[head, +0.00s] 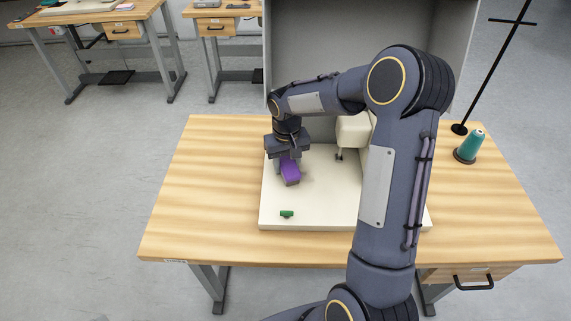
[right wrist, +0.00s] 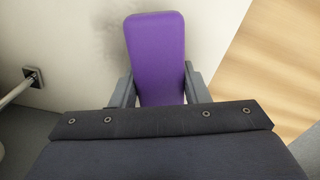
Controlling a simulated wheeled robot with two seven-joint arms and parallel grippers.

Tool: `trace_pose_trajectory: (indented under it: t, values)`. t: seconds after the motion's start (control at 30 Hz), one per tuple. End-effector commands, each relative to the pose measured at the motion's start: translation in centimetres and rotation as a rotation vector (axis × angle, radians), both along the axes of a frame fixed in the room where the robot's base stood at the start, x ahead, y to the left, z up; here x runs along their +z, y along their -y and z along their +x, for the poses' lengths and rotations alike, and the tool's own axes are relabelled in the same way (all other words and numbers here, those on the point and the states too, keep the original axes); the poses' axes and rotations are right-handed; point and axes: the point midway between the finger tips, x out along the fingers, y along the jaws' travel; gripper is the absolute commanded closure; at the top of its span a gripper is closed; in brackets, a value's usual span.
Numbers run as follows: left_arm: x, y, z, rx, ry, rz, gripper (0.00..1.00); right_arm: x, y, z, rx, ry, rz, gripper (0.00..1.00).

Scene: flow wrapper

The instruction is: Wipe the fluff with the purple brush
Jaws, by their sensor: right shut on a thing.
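The purple brush (head: 290,173) is held over the left part of the white sewing machine bed (head: 320,212). My right gripper (head: 286,160) is shut on the brush, with a finger on each side of it in the right wrist view (right wrist: 160,88). The brush (right wrist: 156,50) points away from the gripper there. A grey smudge of fluff (right wrist: 103,50) lies on the white surface beside the brush. I cannot tell whether the brush touches the surface. My left gripper is not in view.
A small green piece (head: 287,214) lies near the front of the white bed. The machine's head (head: 353,131) stands behind, partly hidden by my right arm. A teal thread cone (head: 470,146) stands at the right of the wooden table (head: 210,190), whose left side is clear.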

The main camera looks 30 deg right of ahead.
Motion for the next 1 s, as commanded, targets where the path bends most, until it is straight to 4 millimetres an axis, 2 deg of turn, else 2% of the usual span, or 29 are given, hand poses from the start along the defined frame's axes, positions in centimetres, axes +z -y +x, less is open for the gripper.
trace_pose_trajectory:
  t: [0.3,0.57,1.0]
  values:
    - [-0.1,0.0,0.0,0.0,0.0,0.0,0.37,-0.2,2.4,-1.4,-0.004,0.0,0.0,0.82]
    - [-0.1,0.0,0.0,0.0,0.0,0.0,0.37,-0.3,3.4,-2.1,-0.003,0.0,0.0,0.82]
    - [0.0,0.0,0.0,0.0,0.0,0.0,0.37,-0.4,6.3,-3.9,-0.003,-0.003,0.0,0.82]
